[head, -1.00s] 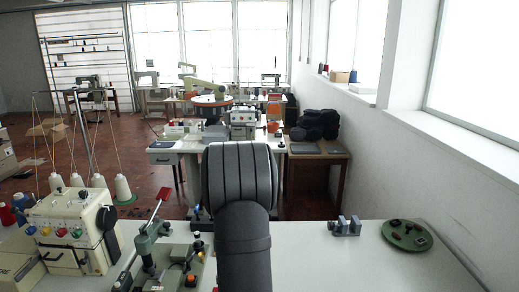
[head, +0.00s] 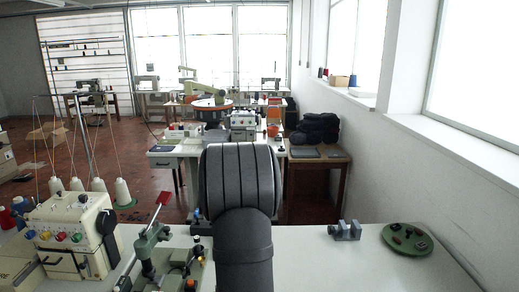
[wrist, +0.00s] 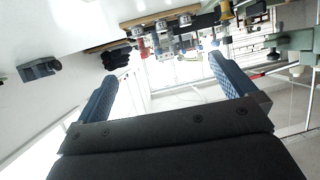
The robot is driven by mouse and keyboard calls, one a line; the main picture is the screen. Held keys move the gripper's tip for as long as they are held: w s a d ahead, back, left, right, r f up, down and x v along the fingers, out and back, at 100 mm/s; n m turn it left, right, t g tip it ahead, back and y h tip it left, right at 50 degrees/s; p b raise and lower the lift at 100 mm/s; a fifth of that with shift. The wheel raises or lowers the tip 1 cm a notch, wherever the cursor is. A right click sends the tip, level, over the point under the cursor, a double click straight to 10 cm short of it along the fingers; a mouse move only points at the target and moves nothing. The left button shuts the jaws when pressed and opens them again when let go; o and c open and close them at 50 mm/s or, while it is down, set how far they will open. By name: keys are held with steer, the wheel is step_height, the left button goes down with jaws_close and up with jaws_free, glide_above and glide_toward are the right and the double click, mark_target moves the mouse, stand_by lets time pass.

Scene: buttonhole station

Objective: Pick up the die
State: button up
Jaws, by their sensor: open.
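My gripper (wrist: 163,68) is open and empty in the wrist view, its two blue-padded fingers wide apart. In the head view my dark arm hides it. A round green dish (head: 420,251) lies on the right of the table with several small dark and light pieces on it. I cannot tell for certain whether one of them is the die. A grey block with two uprights (head: 345,230) stands left of the dish. A dark grey block (wrist: 38,69) shows at the left of the wrist view, apart from the fingers.
A lever press with a red handle (head: 152,237) stands left of my arm. A cream sewing machine (head: 75,233) with thread cones (head: 122,192) stands further left. A wall with windows borders the right.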

steer(key=c, duration=1.1)
steer(key=shift+o, duration=0.2)
